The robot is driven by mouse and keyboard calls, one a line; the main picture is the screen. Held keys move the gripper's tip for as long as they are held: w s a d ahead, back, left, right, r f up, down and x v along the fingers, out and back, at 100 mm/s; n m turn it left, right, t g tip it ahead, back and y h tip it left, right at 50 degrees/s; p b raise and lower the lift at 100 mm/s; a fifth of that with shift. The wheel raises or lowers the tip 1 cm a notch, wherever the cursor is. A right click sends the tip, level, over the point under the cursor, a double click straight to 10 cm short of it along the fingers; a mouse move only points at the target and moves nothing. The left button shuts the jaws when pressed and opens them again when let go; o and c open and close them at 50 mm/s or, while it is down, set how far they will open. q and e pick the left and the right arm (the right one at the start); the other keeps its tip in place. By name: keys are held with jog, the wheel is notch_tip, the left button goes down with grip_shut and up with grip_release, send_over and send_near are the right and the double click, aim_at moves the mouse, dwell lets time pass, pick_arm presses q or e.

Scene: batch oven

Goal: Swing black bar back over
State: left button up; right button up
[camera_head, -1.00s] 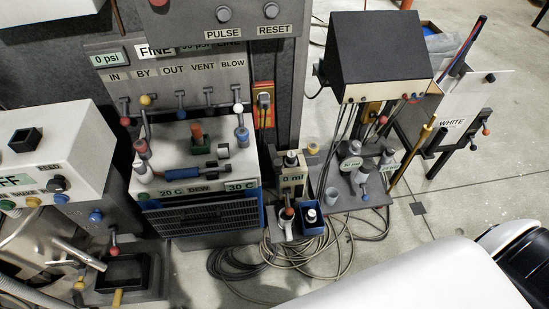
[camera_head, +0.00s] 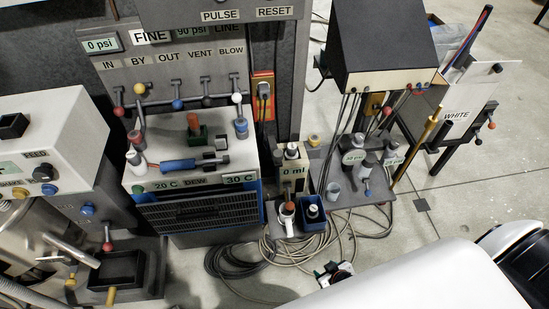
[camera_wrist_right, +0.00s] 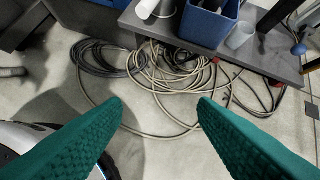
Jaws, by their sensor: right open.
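My right gripper (camera_head: 333,271) is low over the floor, in front of the small benches, in the head view. In the right wrist view its two green ribbed fingers (camera_wrist_right: 160,106) are wide apart, with only floor and cables between them. A black bar (camera_head: 441,162) slants beside the panel marked WHITE (camera_head: 458,115), at the right in the head view, well apart from my gripper. I cannot tell for sure whether this is the task's bar. My left gripper is not in view.
Coiled cables (camera_head: 228,262) lie on the floor; they also show in the wrist view (camera_wrist_right: 150,62). A blue bin (camera_head: 312,218) stands on the small bench (camera_wrist_right: 285,68). The dark-hooded stand (camera_head: 383,40) rises behind. Bare floor (camera_head: 490,190) lies at the right.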

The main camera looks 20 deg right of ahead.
jog(key=w+d+r+t+b, duration=0.2)
jog(key=w+r+t+b, duration=0.15)
jog(key=w, duration=0.65)
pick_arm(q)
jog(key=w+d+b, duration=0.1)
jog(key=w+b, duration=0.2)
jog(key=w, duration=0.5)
pick_arm(e)
jog(key=n+t+y+b, duration=0.2)
jog(key=t+y+b, duration=0.1)
jog(key=t+y, duration=0.3)
send_near(281, 157)
jog(key=w+a+t+h, duration=0.1)
jog(key=w, duration=0.1)
jog(key=x, duration=0.7)
jog(key=b+x, duration=0.1)
jog(key=x, duration=0.2)
jog(key=shift+w+a+f, duration=0.1)
jog(key=shift+a+f, duration=0.05)
jog(key=shift+f, duration=0.2)
jog(key=shift+w+a, duration=0.1)
jog(key=shift+w, duration=0.4)
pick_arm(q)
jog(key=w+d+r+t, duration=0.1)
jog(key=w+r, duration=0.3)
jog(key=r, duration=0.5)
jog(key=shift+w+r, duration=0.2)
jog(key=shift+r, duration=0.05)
pick_arm(e)
grip_shut()
